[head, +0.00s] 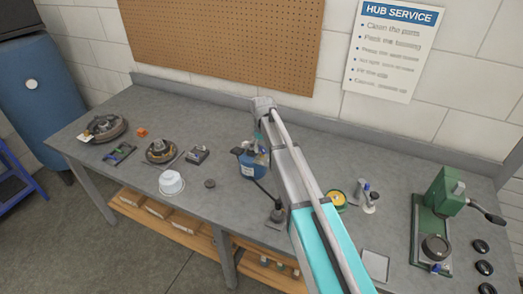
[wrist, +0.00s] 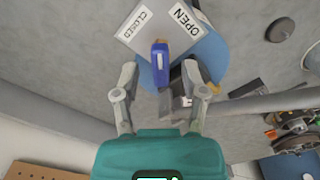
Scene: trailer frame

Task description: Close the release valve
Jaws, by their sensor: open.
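The release valve shows in the wrist view as a blue lever (wrist: 161,64) beside a pale plate (wrist: 151,38) marked CLOSED on the left and OPEN on the right. The lever's outer end lies over the plate's lower edge, below and between the two words; I cannot tell its exact setting. My gripper (wrist: 160,70) is open, with one finger on each side of the lever and no clear contact. In the head view the blue jack-like unit (head: 249,170) stands on the bench, and my arm partly hides it and my gripper.
On the grey bench (head: 120,160), a white tub (head: 171,182) and a dark puck (head: 210,184) stand left of the unit. Round hub parts (head: 161,151) lie farther left. A yellow-green round part (head: 336,199) and a green press (head: 446,195) are to the right. A pegboard wall stands behind.

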